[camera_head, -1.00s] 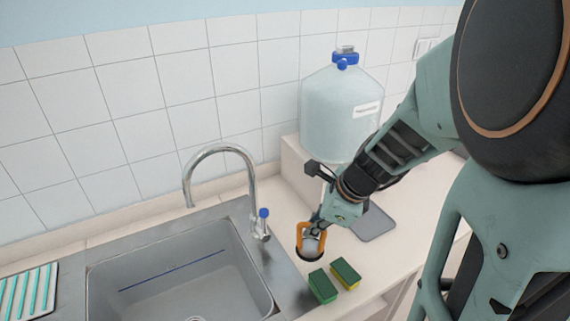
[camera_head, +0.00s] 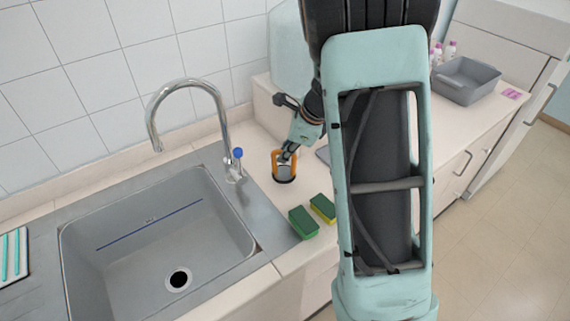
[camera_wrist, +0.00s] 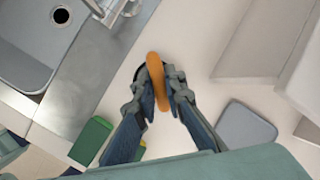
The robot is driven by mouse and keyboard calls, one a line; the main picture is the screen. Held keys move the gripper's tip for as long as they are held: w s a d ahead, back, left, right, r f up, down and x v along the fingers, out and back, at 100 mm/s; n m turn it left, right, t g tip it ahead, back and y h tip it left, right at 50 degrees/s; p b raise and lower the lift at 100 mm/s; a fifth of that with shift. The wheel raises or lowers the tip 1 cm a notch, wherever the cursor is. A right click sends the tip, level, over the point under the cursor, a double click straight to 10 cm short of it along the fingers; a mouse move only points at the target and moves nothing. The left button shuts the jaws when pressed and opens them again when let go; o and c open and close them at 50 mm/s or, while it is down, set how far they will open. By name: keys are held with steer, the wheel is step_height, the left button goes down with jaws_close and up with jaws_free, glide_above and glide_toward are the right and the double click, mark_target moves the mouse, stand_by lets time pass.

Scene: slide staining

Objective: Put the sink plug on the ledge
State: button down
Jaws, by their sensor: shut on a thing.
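The sink plug has an orange loop handle (camera_head: 276,162) and a dark round base (camera_head: 284,179). It is upright over the pale counter, right of the tap. Whether its base touches the counter I cannot tell. My gripper (camera_head: 287,158) reaches down from the right and is shut on the handle. A pale ledge (camera_head: 110,168) runs along the wall behind the sink (camera_head: 150,235). The sink's drain (camera_head: 178,280) is an open dark hole.
The tap (camera_head: 190,85) arches over the sink. Two green-and-yellow sponges (camera_head: 303,222) (camera_head: 322,207) lie in front of the plug. A large bottle (camera_head: 290,45) on a pale block (camera_head: 268,95) stands behind my arm. A grey slab (camera_wrist: 246,123) lies right of my gripper.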

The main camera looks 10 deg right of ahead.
mark_target(285, 172)
steer(key=shift+w+f+b, duration=0.15)
steer(key=shift+f+b, duration=1.05)
steer(key=shift+f, duration=0.5)
steer(key=shift+f, duration=0.15)
steer(key=c, duration=2)
jaws_free()
steer(key=shift+r, duration=0.4)
steer(key=p+v, duration=0.1)
steer(key=v, duration=1)
steer(key=shift+d+r, duration=0.1)
steer(key=shift+r, duration=0.15)
